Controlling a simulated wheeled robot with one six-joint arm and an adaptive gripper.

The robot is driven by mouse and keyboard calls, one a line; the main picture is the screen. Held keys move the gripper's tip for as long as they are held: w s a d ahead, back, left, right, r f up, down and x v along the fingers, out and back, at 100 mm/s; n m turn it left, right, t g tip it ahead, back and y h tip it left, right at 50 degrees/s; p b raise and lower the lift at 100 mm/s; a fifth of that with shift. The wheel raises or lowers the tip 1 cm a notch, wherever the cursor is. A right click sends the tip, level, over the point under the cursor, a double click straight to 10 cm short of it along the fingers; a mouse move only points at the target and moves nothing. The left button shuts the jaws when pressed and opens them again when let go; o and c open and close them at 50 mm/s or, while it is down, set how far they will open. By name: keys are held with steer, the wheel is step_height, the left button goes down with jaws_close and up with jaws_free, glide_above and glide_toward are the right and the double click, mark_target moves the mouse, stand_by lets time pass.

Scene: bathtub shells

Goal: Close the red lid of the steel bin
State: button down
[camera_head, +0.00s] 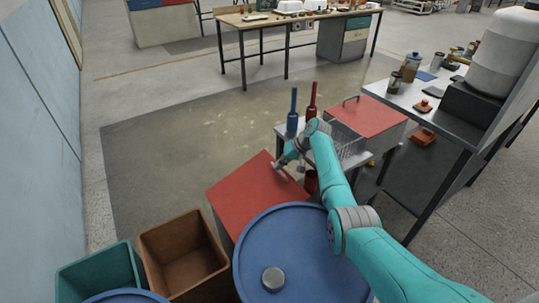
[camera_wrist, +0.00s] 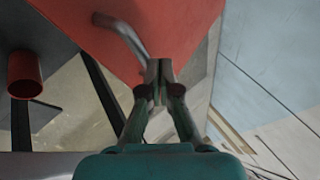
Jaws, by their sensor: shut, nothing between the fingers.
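A broad red lid (camera_head: 250,195) shows in the middle of the head view, behind a blue drum. Its bin is mostly hidden, and I cannot tell the lid's exact angle. My gripper (camera_head: 278,166) is at the lid's far right edge. In the wrist view the red lid (camera_wrist: 180,25) fills the top, with a bent metal handle (camera_wrist: 125,38) on it. My gripper (camera_wrist: 158,72) is shut and empty, its fingertips close to the handle and lid; I cannot tell whether they touch. A second red-lidded bin (camera_head: 375,116) stands farther right, its lid lying flat.
A blue drum (camera_head: 300,255) stands in front of the lid; brown (camera_head: 185,250) and teal (camera_head: 98,275) bins are at left. A small table with blue (camera_head: 292,124) and red (camera_head: 311,103) bottles is behind my arm. A red cup (camera_wrist: 25,75) is near. Floor beyond is open.

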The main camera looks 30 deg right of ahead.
mark_target(274, 175)
steer(key=shift+d+f, duration=0.35)
steer(key=shift+f, duration=0.35)
steer(key=shift+d+f, duration=0.35)
steer(key=shift+f, duration=0.3)
